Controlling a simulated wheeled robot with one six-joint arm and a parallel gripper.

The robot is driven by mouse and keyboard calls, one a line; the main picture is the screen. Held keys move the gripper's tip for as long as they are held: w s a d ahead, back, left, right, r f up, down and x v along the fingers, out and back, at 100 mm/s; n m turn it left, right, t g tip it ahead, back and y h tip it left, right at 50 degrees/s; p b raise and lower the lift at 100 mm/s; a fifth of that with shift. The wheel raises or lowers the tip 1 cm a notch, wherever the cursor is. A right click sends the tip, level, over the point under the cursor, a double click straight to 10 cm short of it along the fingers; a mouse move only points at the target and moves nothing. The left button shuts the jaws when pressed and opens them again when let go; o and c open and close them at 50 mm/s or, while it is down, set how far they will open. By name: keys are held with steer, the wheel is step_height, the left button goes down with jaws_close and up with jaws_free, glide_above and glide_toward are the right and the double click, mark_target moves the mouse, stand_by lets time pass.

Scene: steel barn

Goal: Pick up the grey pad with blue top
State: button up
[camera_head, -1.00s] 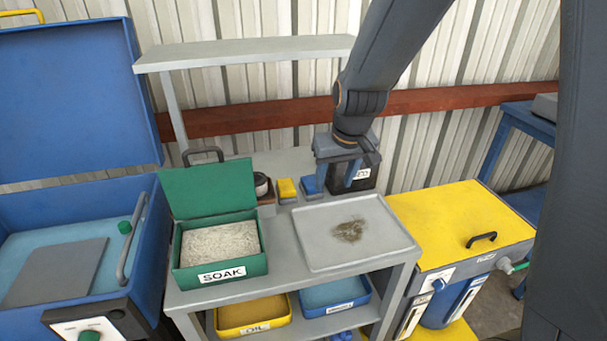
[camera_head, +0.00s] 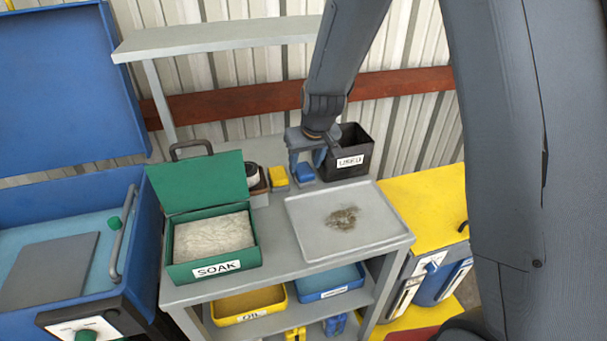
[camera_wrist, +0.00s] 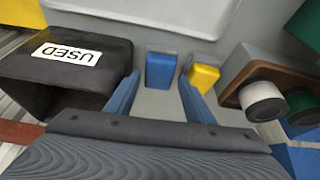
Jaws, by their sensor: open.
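The grey pad with blue top (camera_head: 305,173) stands on the bench, between a yellow-topped pad (camera_head: 278,176) and the black USED bin (camera_head: 349,150). In the wrist view the blue-topped pad (camera_wrist: 160,69) lies ahead, lined up with the gap between the fingers, with the yellow-topped pad (camera_wrist: 203,77) close to its right. My gripper (camera_head: 305,163) is open and empty, with its fingers pointing down over the blue-topped pad. It also shows in the wrist view (camera_wrist: 159,88). I cannot tell whether the fingertips reach down beside the pad. The pad's grey base is mostly hidden.
The USED bin (camera_wrist: 66,72) is close on the left in the wrist view. A brown holder (camera_wrist: 243,84) with a white-fronted roll is on the right. A grey tray (camera_head: 300,215) with a dark stain and the green SOAK box (camera_head: 206,269) stand nearer on the bench.

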mark_target(304, 169)
steer(key=shift+p+x, duration=0.4)
steer(key=shift+x, duration=1.95)
steer(key=c, duration=0.7)
steer(key=shift+r, duration=0.15)
step_height(304, 169, up, 18)
steer(key=b, duration=0.2)
steer(key=shift+b, duration=0.4)
